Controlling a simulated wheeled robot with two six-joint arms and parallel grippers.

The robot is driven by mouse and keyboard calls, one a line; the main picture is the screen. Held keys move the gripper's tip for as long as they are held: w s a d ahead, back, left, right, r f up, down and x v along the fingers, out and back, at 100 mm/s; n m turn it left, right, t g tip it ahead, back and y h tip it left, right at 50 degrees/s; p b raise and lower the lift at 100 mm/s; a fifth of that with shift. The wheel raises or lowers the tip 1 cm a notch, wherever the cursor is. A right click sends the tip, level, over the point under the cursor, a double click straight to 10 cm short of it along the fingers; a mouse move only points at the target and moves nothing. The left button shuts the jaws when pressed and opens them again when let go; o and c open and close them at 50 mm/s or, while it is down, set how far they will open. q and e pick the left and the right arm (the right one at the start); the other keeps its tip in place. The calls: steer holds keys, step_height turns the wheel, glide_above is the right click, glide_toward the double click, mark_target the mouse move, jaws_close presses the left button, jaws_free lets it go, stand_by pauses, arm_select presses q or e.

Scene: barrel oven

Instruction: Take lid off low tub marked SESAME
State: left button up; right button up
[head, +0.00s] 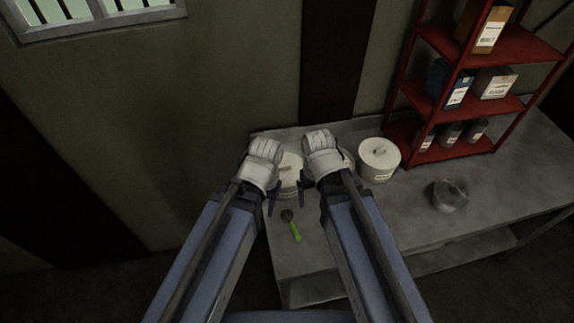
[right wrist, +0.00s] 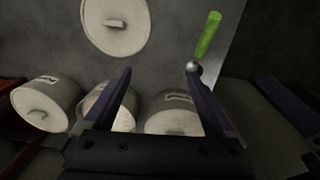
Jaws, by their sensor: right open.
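Several cream lidded tubs stand on the grey table. One tub (head: 290,174) shows between my two arms, a second (head: 348,158) is mostly hidden behind my right gripper, and a third (head: 379,160) stands to its right. Their labels are too small to read. The right wrist view shows a wide round lidded tub (right wrist: 115,26) with a bar handle, cut by the top edge; its label is not visible. My right gripper (right wrist: 159,71) is open and empty, pointing down above the tubs; it also shows in the head view (head: 305,197). My left gripper (head: 271,202) is beside the left tub; its jaws are unclear.
A green-handled scoop (head: 294,230) lies near the table's left front. A grey round container (head: 450,195) stands at right. A red shelf (head: 470,105) with boxes and jars stands at the back right. The table's right part is mostly clear.

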steer(key=w, duration=0.3)
steer(key=t+y+p, duration=0.1)
steer(key=t+y, duration=0.1)
steer(key=t, duration=0.2)
glide_toward(284, 165)
steer(key=b+x, duration=0.7)
steer(key=x, duration=0.1)
steer(key=shift+f, duration=0.4)
steer(key=shift+r, duration=0.1)
steer(key=c, duration=1.4)
